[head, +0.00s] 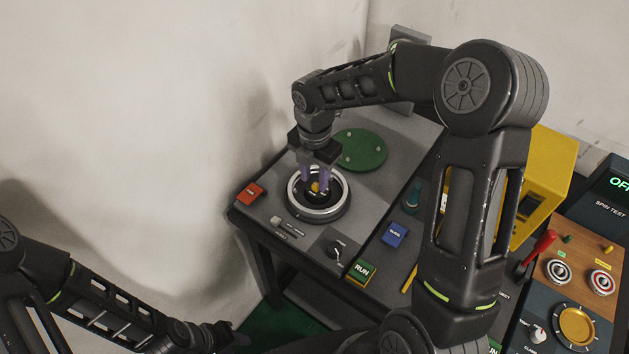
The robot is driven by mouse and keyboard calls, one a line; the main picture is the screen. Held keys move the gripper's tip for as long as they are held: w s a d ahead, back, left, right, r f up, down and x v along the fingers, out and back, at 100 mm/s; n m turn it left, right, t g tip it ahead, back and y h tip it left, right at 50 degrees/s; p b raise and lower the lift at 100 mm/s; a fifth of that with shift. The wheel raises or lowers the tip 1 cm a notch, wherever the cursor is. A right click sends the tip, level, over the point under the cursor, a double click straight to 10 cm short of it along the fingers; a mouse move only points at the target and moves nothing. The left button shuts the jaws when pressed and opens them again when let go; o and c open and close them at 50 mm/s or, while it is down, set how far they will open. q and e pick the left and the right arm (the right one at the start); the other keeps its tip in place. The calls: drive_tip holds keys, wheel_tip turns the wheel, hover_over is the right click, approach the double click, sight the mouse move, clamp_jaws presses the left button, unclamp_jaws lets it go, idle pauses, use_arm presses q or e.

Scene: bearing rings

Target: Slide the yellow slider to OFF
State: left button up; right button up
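My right gripper (317,181) points down over a round silver-rimmed ring fixture (343,198) on the grey table. Its two purple fingers are apart, on either side of a small orange-yellow knob (316,187) at the fixture's middle. I cannot tell whether they touch it. A narrow yellow strip (408,279) shows beside my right arm, partly hidden by it; I cannot tell whether it is the yellow slider. No OFF mark for a slider is readable on the table. My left gripper (228,335) is low at the bottom, dark and unclear.
On the table are a red block (250,194), a green disc (361,149), a small grey slider (286,227), a black knob (337,248), a blue block (395,234) and a RUN button (361,270). A control panel (556,252) stands at right. My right arm hides much.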

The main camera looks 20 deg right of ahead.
sight(315, 186)
wheel_tip(315, 186, up, 6)
drive_tip(key=shift+f+b, duration=0.2)
drive_tip(key=shift+b, duration=0.15)
drive_tip(key=shift+s, duration=0.1)
